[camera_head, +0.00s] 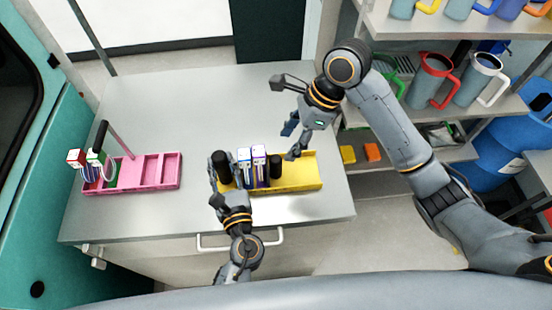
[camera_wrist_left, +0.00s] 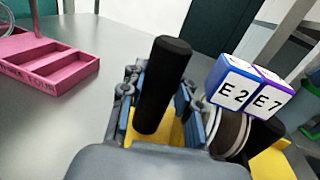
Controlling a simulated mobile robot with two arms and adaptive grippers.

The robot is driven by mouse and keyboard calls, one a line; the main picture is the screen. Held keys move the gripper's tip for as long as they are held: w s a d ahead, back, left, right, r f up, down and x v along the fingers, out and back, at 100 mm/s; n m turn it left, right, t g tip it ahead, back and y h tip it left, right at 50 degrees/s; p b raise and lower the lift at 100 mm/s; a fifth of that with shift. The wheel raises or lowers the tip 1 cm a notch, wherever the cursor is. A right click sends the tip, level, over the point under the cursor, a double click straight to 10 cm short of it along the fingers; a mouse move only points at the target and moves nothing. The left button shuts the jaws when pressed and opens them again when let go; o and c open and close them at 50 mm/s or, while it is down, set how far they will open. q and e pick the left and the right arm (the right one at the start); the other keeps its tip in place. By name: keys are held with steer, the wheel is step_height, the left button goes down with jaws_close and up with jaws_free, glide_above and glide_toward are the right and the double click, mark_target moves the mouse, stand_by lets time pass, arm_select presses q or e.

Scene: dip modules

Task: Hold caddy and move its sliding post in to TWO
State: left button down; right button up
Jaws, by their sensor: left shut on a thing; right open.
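The yellow caddy (camera_head: 300,172) lies on the grey worktop, right of its middle. A black upright post (camera_head: 221,164) stands at its left end, and a shorter black post (camera_head: 276,166) stands right of the modules. My left gripper (camera_head: 217,180) is shut at the left end; in the left wrist view the tall black post (camera_wrist_left: 163,85) rises between its fingers. Two white-faced modules (camera_head: 252,165) stand between the posts; the left wrist view shows their labels, E2 (camera_wrist_left: 233,88) and E7 (camera_wrist_left: 266,97). My right gripper (camera_head: 291,142) is open and empty, just above and right of the shorter post.
A pink caddy (camera_head: 150,172) with red and green modules (camera_head: 86,158) and a black post sits to the left. Shelves with colored mugs (camera_head: 430,80) and a blue barrel (camera_head: 495,150) stand to the right. The worktop behind the caddies is clear.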

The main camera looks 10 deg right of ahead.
mark_target(277, 159)
steer(key=x, duration=0.9)
steer(key=shift+r, duration=0.1)
jaws_close()
